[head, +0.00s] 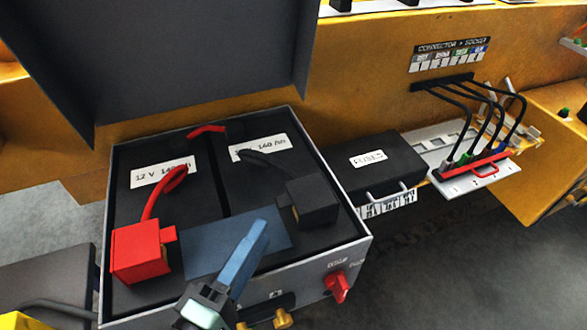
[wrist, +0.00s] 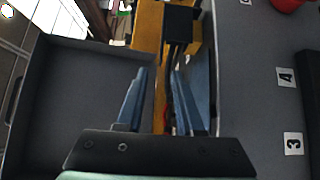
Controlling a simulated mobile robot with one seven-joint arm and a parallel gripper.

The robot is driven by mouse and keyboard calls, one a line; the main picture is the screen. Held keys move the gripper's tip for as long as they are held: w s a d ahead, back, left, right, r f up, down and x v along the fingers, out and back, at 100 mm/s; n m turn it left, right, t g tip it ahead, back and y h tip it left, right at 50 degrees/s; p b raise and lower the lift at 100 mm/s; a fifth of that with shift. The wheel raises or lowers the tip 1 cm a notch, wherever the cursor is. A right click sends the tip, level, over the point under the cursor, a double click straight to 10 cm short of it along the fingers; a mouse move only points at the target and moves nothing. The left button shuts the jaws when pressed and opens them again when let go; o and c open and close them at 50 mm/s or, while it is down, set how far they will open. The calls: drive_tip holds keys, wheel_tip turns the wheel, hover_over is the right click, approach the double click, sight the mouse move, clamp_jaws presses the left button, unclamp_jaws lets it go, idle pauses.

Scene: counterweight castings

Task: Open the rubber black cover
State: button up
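The black cover (head: 313,200) is a dark block at the right side of the open battery box, with a black cable running to it. It looks closed, and its hinge cannot be made out. My gripper (head: 262,228) is over the front of the box, left of the black cover and apart from it. In the wrist view its two blue fingers (wrist: 158,75) stand apart with nothing held between them. A black block (wrist: 180,25) lies beyond the fingertips there; I cannot tell whether it is the cover.
A red cover (head: 140,250) sits at the box's left. The raised grey lid (head: 170,60) stands behind. A red switch (head: 338,287) and brass fittings (head: 283,319) are on the front. The fuse box (head: 375,162) and connector panel (head: 470,172) lie to the right.

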sight(290, 187)
drive_tip(key=p+x, duration=0.2)
drive_tip(key=x, duration=0.9)
drive_tip(key=shift+w+d+p, duration=0.1)
drive_tip(key=shift+w+p, duration=0.1)
drive_tip(key=shift+p, duration=0.2)
drive_tip(key=shift+c, duration=0.3)
clamp_jaws()
idle(0.5)
